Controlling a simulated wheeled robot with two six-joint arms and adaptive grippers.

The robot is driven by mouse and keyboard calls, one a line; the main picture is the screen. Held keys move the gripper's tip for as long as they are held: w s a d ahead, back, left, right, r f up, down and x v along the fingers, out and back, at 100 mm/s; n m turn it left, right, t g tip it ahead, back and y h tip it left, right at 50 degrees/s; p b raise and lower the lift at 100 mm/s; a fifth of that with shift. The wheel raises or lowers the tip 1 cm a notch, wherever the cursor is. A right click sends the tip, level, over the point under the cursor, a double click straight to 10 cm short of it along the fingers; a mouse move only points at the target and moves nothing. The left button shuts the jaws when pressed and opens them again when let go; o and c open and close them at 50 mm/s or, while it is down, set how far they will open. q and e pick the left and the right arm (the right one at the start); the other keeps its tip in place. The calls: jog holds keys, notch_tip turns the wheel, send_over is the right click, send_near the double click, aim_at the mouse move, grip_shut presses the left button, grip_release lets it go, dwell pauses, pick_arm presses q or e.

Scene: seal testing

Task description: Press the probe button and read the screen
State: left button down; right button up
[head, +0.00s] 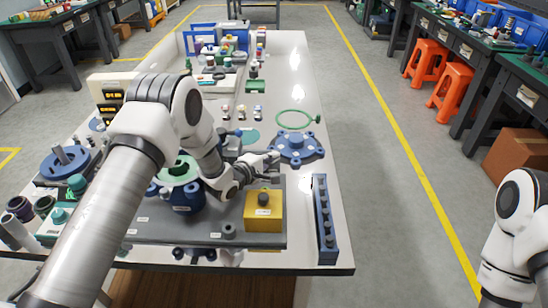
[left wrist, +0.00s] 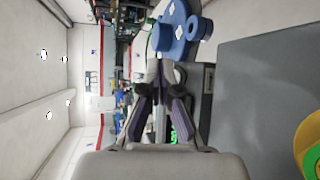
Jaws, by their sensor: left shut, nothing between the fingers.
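My left gripper (head: 272,158) is shut and empty, above the far right part of the grey test plate (head: 150,228). Its closed fingers (left wrist: 158,88) show in the left wrist view. A yellow box (head: 263,212) with a dark round knob on top stands on the plate's right end, nearer than the fingers and apart from them. I cannot tell for sure which part is the probe button. In the left wrist view a small display with green characters (left wrist: 182,130) shows behind the fingers, partly hidden and unreadable. My right gripper is out of view.
A blue flanged fixture (head: 296,145) stands just beyond and right of my left gripper. A long dark blue block (head: 325,220) lies along the table's right side. A green ring (head: 293,119) lies farther back. A blue valve-like body (head: 187,197) is left of the gripper.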

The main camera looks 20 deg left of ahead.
pick_arm(q)
jog(key=s+r+p, duration=0.2)
jog(key=r+p, duration=0.1)
jog(key=shift+s+d+r, duration=0.25)
jog(key=shift+s+d, duration=0.05)
jog(key=shift+d, duration=0.1)
jog(key=shift+s+d+r+p, duration=0.1)
jog(key=shift+s+r+p, duration=0.05)
jog(key=shift+s+p, duration=0.2)
